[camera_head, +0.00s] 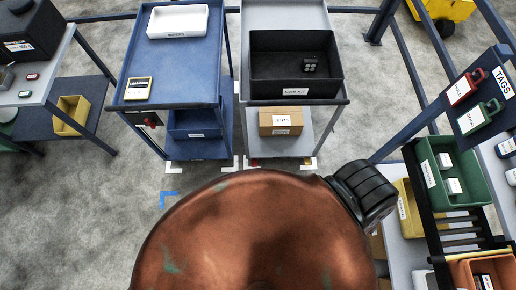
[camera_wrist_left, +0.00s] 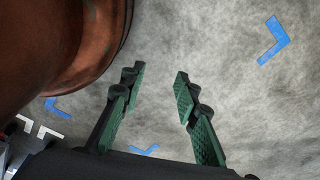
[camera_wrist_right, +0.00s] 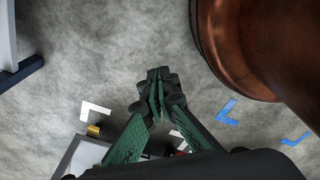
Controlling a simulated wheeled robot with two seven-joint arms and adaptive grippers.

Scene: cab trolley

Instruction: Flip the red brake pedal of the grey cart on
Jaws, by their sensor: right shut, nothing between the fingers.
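The grey cart (camera_head: 320,125) stands at the centre right of the head view, with a black bin on top. My left gripper (camera_wrist_left: 160,76) is open and empty above bare floor. Neither gripper's fingers show in the head view.
A blue cart (camera_head: 137,60) stands close left of the grey cart. The black bin (camera_head: 270,82) is on the grey cart, a cardboard box (camera_head: 280,122) on its lower shelf. A rack with a green bin (camera_head: 471,190) stands at the right. Floor (camera_head: 90,200) at the left is clear.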

